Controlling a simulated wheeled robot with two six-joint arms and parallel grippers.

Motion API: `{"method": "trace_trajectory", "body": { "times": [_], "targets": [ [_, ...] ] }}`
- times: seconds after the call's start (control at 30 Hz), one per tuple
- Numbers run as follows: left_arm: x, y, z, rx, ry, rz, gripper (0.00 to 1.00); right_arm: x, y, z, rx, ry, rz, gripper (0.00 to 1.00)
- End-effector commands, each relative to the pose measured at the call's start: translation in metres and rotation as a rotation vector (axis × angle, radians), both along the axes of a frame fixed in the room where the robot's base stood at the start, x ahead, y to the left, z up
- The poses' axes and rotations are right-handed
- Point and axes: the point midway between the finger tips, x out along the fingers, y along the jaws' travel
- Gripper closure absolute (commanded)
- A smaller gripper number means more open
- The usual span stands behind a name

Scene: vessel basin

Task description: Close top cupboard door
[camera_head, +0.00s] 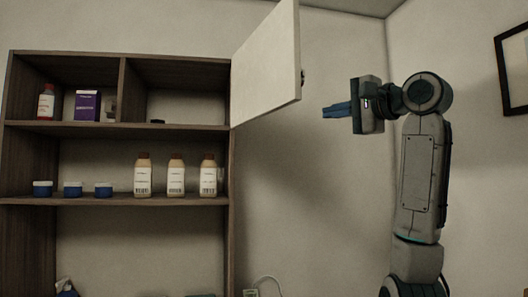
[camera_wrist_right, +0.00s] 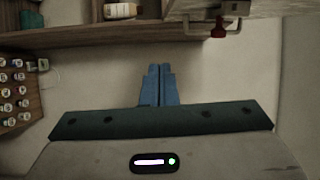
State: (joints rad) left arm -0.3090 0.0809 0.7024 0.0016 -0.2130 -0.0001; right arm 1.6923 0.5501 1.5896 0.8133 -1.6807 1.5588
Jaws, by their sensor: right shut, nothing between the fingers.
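The top cupboard door (camera_head: 266,68) is a pale panel. It stands open, swung out from the right edge of the upper compartment of the brown cupboard (camera_head: 122,131). A small dark knob (camera_head: 302,77) shows at its free edge. My right gripper (camera_head: 325,111) is to the right of the door, apart from it in the picture, with its blue fingers pointing left. It is shut and empty; the blue fingers (camera_wrist_right: 158,85) are together in the right wrist view. My left gripper is not in view.
The top shelf holds a white bottle (camera_head: 46,102) and a purple box (camera_head: 87,105). The middle shelf holds several blue-and-white jars (camera_head: 73,189) and 3 brown-capped bottles (camera_head: 176,175). A dark picture frame (camera_head: 510,68) hangs on the right wall. Space below the door is clear.

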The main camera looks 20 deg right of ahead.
Motion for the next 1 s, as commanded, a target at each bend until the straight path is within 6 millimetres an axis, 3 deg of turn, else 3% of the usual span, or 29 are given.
{"method": "trace_trajectory", "body": {
  "times": [0.03,0.1,0.27,0.47,0.8,1.0],
  "targets": [
    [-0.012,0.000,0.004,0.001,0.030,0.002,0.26,-0.012,-0.005,0.017,0.018,0.009,0.002,1.00],
    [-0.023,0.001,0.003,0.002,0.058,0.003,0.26,-0.022,-0.008,0.026,0.037,0.025,0.008,1.00],
    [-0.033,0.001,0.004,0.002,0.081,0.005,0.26,-0.025,-0.009,0.032,0.052,0.038,0.012,1.00],
    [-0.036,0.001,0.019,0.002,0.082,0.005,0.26,0.004,0.000,0.034,0.051,0.040,0.013,1.00],
    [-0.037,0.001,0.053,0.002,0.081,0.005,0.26,0.071,0.021,0.034,0.049,0.039,0.013,1.00],
    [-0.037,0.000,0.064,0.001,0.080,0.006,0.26,0.067,0.049,0.033,0.048,0.034,0.013,1.00]
  ]
}}
